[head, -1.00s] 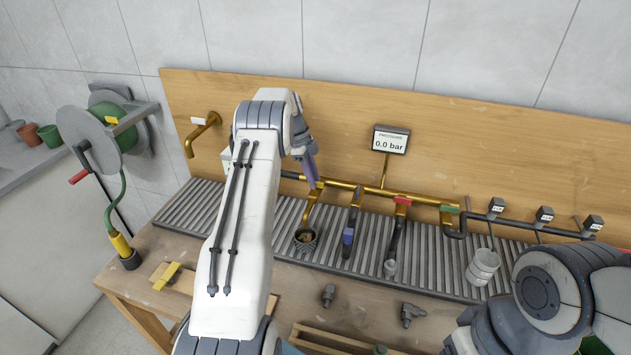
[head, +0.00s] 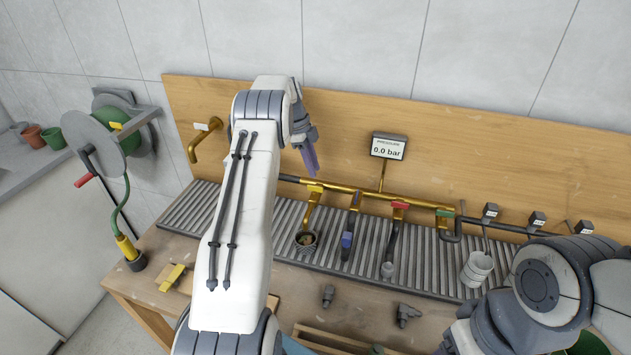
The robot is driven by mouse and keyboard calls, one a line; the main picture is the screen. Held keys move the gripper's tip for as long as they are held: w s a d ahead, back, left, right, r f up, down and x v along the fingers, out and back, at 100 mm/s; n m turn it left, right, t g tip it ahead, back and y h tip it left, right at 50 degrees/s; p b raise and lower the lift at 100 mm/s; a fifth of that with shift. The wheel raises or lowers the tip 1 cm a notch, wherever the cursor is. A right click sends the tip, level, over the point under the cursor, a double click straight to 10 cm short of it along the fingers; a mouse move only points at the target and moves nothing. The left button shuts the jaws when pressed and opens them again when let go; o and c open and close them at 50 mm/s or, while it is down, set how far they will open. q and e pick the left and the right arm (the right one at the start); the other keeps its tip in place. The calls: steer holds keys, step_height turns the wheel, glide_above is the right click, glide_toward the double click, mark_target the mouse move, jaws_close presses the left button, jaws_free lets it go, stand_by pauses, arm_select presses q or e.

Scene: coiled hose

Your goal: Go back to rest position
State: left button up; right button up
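My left arm reaches up the middle of the head view. Its gripper (head: 310,160) has purple fingers and hangs in front of the wooden backboard, above the left end of the brass pipe (head: 372,192). The fingers overlap in this view, so I cannot tell their gap, and no held object shows. My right arm (head: 545,285) is folded at the lower right; its gripper does not show. The green hose (head: 123,208) hangs from the reel (head: 95,145) at the left, its yellow-and-black end (head: 128,248) at the bench's left edge.
A gauge (head: 388,146) reads 0.0 bar. Dark fittings (head: 328,296) and a yellow block (head: 172,277) lie on the bench.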

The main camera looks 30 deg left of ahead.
arm_select(q)
steer(key=shift+r, duration=0.35)
steer(key=shift+d, duration=0.1)
steer(key=s+d+r+n+b, duration=0.1)
steer(key=d+r, duration=0.2)
steer(key=d, duration=0.5)
steer(key=s+d+r+n, duration=0.1)
steer(key=d+r, duration=0.2)
steer(key=d, duration=0.5)
steer(key=s+d+r+n+g+y+b, duration=0.1)
steer(key=s+d+r+n+y, duration=0.15)
steer(key=s+d, duration=1.1)
steer(key=s+d+f+n+b, duration=0.1)
steer(key=s+d+n, duration=0.1)
steer(key=s, duration=0.9)
steer(key=s+d+f+n, duration=0.1)
steer(key=s+d, duration=0.2)
steer(key=s, duration=0.9)
steer(key=shift+s+d+f+n+b, duration=0.2)
steer(key=shift+d+n+b, duration=0.05)
steer(key=shift+n+b, duration=0.1)
